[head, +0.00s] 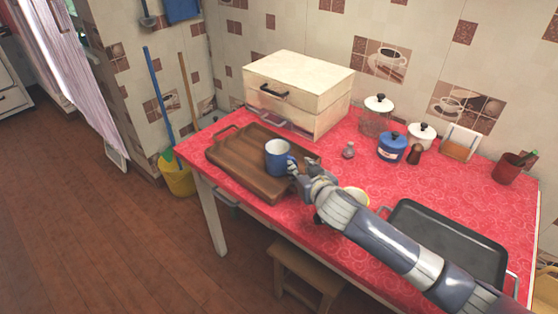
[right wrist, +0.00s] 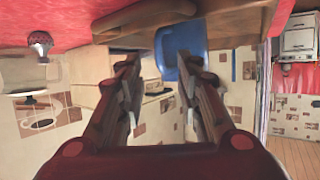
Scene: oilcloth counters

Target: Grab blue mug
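The blue mug (head: 277,157) stands upright on the wooden tray (head: 232,162), near the tray's right part. In the right wrist view the mug (right wrist: 180,45) shows at the top, just beyond the fingertips and mostly by the right finger; the picture is upside down. My right gripper (head: 297,169) is right beside the mug, on its right side. Its two fingers are apart in the right wrist view (right wrist: 160,68), with nothing held between them. I cannot tell whether a finger touches the mug. The gripper hides the mug's handle area. My left gripper is not in view.
A cream drawer box (head: 300,85) stands behind the tray. A small shaker (head: 348,150), a blue pot (head: 391,148) and jars stand to the right. A yellowish bowl (head: 357,195) is partly behind my arm. A black pan (head: 450,240) lies at front right.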

